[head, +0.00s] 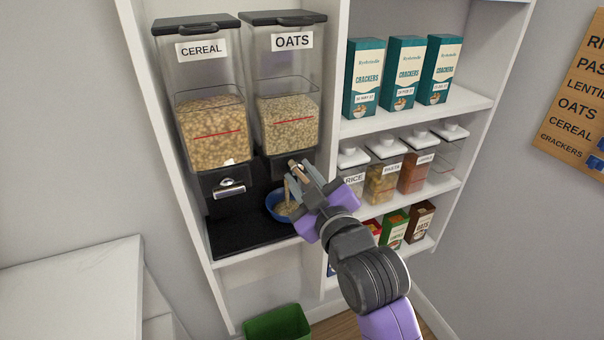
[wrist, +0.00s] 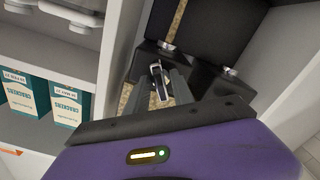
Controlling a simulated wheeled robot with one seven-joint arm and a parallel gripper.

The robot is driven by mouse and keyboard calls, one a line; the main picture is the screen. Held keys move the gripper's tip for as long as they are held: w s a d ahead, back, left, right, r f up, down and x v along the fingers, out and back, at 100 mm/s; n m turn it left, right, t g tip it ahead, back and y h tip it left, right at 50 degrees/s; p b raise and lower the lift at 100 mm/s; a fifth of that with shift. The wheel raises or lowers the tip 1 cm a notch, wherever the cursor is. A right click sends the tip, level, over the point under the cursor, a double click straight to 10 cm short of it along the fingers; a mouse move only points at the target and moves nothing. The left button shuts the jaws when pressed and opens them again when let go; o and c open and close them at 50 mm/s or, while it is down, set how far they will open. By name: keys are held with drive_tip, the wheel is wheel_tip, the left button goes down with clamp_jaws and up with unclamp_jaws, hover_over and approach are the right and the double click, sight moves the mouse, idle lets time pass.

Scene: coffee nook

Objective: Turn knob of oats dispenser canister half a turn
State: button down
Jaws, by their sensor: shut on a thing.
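The oats dispenser canister (head: 285,70) stands at the upper right of the dispenser pair, labelled OATS. In the wrist view my fingers (wrist: 160,88) lie on both sides of the knob's metallic grip (wrist: 157,76). A blue bowl (head: 271,202) sits below, partly hidden by my gripper. Tan oats show in it, and a thin tan stream seems to run down into it.
The cereal dispenser (head: 207,80) stands close on the left, with its own silver knob (head: 229,187). Right of a shelf divider are cracker boxes (head: 406,72), clear jars (head: 383,182) and small cartons (head: 395,228). A green bin (head: 277,325) is on the floor.

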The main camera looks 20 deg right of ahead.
drive_tip(key=m+p, duration=0.1)
drive_tip(key=m, duration=1.2)
drive_tip(key=shift+f+m, duration=0.1)
drive_tip(key=shift+m, duration=0.3)
drive_tip(key=m, duration=1)
drive_tip(key=shift+m, duration=0.4)
drive_tip(key=c, duration=1.4)
unclamp_jaws()
drive_tip(key=shift+s, duration=0.1)
